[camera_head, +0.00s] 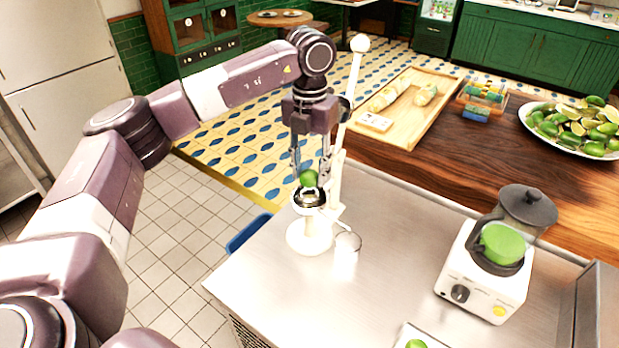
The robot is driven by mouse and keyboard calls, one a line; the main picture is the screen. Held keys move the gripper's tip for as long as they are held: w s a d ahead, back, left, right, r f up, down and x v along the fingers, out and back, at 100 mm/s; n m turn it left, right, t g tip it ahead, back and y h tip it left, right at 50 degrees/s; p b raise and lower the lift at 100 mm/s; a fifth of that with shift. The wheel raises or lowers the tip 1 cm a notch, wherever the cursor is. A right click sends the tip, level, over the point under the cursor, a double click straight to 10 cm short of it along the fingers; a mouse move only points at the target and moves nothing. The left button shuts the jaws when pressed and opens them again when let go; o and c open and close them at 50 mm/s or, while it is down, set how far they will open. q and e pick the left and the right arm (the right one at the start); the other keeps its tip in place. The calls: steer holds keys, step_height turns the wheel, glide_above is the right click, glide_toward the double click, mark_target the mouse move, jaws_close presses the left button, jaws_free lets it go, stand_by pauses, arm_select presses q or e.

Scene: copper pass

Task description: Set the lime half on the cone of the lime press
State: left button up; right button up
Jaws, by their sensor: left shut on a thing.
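The lime press stands at the left part of the steel counter, with a white round base (309,237), a tall white lever with a round knob, and a dark metallic cup (309,198) at mid height. My left gripper (309,168) points down over the press and is shut on a green lime half (309,179). The lime half is directly above the cup area; I cannot tell whether it touches the cone, which is hidden. My right gripper is not in view.
A clear glass (347,243) stands right beside the press base. Another lime (415,344) shows at the bottom edge. Behind lie a wooden tray (404,135) and a plate of limes (573,149). Mid-counter is clear.

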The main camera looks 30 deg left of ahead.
mark_target(309, 182)
arm_select(q)
step_height(309, 182, down, 3)
steer(key=shift+r+p, duration=0.2)
steer(key=shift+p, duration=0.2)
steer(key=shift+f, duration=0.45)
steer(key=shift+f, duration=0.1)
steer(key=o, duration=0.8)
steer(key=shift+c, duration=0.2)
